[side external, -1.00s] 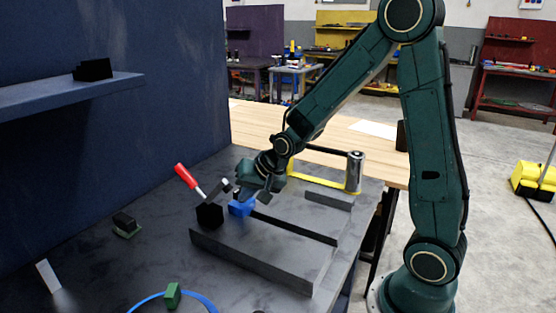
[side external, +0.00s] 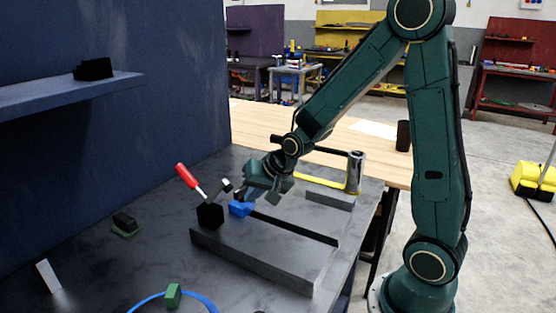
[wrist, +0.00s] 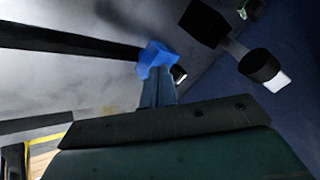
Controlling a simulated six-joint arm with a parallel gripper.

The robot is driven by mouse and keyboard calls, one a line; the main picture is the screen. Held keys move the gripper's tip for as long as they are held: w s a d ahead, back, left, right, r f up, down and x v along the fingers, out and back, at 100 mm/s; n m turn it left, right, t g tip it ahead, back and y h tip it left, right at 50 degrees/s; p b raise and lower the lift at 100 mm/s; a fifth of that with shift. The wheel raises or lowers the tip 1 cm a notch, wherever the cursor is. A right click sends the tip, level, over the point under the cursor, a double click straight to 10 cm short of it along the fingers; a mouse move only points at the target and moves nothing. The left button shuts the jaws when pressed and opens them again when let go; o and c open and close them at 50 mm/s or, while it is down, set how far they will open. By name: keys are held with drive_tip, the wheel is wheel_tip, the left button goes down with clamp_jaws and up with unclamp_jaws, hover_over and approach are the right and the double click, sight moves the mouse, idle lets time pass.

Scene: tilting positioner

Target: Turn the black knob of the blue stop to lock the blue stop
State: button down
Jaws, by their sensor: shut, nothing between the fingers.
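The blue stop (side external: 240,208) sits at the left end of the dark slot in the grey plate, beside a black clamp block. It also shows in the wrist view (wrist: 154,56), just beyond my fingertips. My gripper (side external: 271,202) is shut and empty, to the right of the blue stop in the side view. In the wrist view the closed fingers (wrist: 157,88) line up with the stop; I cannot tell whether they touch it. A small dark piece with a pale end (wrist: 179,74) shows at the stop's right side; I cannot tell whether it is the black knob.
A metal cylinder (side external: 355,172) stands at the right, by a yellow strip (side external: 320,181). A green block (side external: 173,295) is at the front. The plate's front (side external: 260,250) is clear.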

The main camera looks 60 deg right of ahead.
drive_tip(key=shift+s+a+r, duration=0.1)
drive_tip(key=shift+s+a, duration=0.05)
drive_tip(key=shift+s, duration=0.45)
drive_tip(key=shift+s+a, duration=0.15)
drive_tip(key=shift+s, duration=0.45)
drive_tip(key=s+a+r, duration=0.4)
drive_tip(key=r, duration=0.3)
drive_tip(key=shift+s+r, duration=0.25)
drive_tip(key=shift+r, duration=0.1)
drive_tip(key=s+a+r+n, duration=0.1)
drive_tip(key=s+n, duration=0.3)
drive_tip(key=s, duration=0.4)
drive_tip(key=s+r+n+g, duration=0.1)
drive_tip(key=s+r+n, duration=0.3)
drive_tip(key=s, duration=0.4)
drive_tip(key=shift+a+r+n+g, duration=0.3)
drive_tip(key=shift+a+r+n, duration=0.05)
drive_tip(key=shift+n, duration=0.35)
